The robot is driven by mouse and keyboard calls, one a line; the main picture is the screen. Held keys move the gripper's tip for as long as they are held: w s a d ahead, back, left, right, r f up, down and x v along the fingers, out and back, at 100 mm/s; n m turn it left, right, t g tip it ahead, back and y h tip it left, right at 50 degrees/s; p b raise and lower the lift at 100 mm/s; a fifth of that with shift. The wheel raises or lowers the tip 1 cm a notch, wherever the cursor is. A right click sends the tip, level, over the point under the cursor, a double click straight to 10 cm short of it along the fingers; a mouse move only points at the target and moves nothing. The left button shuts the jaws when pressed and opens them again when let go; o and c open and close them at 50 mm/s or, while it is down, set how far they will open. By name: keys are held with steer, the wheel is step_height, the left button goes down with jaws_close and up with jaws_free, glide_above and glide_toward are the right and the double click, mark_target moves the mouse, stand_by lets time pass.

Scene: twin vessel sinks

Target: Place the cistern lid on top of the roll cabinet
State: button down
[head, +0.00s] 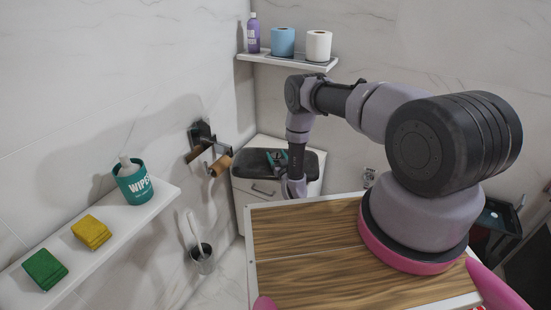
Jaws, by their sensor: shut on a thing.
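The cistern lid (244,163) is a dark, mottled slab with rounded ends, in the back corner of the head view. It looks level, at or just over the top of the white roll cabinet (246,197), which has a drawer with a metal handle. I cannot tell whether the lid touches the cabinet top. My gripper (279,160) is shut on the lid near its middle; the fingers are small and dark against it. My arm comes down over the lid's right part and hides some of it and of the cabinet front.
A wall shelf (300,65) above holds a purple bottle, a blue roll and a white roll. A toilet-roll holder (203,143) and brush pot (203,259) are left of the cabinet. The left shelf (118,228) carries a wipes tub (134,183) and folded yellow and green cloths.

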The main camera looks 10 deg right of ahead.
steer(key=shift+w+a+f, duration=0.1)
steer(key=shift+w+f, duration=0.45)
steer(key=shift+f, duration=0.15)
jaws_free()
steer(key=shift+s+f, duration=0.1)
steer(key=shift+f, duration=0.05)
steer(key=s, duration=0.4)
steer(key=s+d, duration=0.1)
steer(key=s, duration=0.3)
steer(key=s+d, duration=0.1)
steer(key=s, duration=0.3)
steer(key=shift+w, duration=0.1)
